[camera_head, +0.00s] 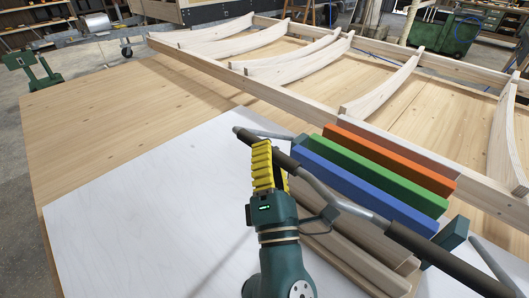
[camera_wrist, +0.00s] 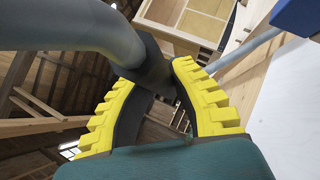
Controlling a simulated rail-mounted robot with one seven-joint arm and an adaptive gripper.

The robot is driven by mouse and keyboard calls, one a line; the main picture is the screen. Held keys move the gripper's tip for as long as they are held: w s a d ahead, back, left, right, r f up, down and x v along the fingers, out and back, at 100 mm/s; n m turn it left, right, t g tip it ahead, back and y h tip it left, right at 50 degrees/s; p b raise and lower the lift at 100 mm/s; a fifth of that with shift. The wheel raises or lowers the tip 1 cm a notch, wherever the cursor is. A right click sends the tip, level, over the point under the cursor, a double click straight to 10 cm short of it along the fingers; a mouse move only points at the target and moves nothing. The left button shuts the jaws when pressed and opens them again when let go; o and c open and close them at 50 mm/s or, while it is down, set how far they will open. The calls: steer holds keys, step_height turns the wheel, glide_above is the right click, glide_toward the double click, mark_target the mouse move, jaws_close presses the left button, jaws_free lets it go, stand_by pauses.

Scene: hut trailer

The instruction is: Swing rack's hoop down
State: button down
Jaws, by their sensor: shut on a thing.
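The rack's hoop (camera_head: 332,198) is a grey bent tube with dark sleeves. In the head view it slants from upper left to lower right, raised across the front of the rack's boards. My gripper (camera_head: 272,152), with yellow ribbed fingers, is at the hoop's left part. In the wrist view, my gripper (camera_wrist: 158,74) is shut on the hoop's dark sleeve (camera_wrist: 152,58), and the grey tube (camera_wrist: 105,28) runs off to the upper left. The rack shows as a teal bracket (camera_head: 451,238) and grey bars; the boards hide much of it.
Blue (camera_head: 345,181), green (camera_head: 385,178) and orange (camera_head: 390,160) boards lie side by side behind the hoop. Plain wooden boards (camera_head: 345,245) lie in front. A timber frame with curved ribs (camera_head: 385,90) stands behind. The white sheet (camera_head: 150,210) at left is clear.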

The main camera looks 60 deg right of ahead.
steer(key=shift+f, duration=0.1)
steer(key=c, duration=0.9)
jaws_free()
steer(key=shift+d, duration=0.1)
steer(key=shift+o, duration=0.2)
steer(key=v, duration=1.2)
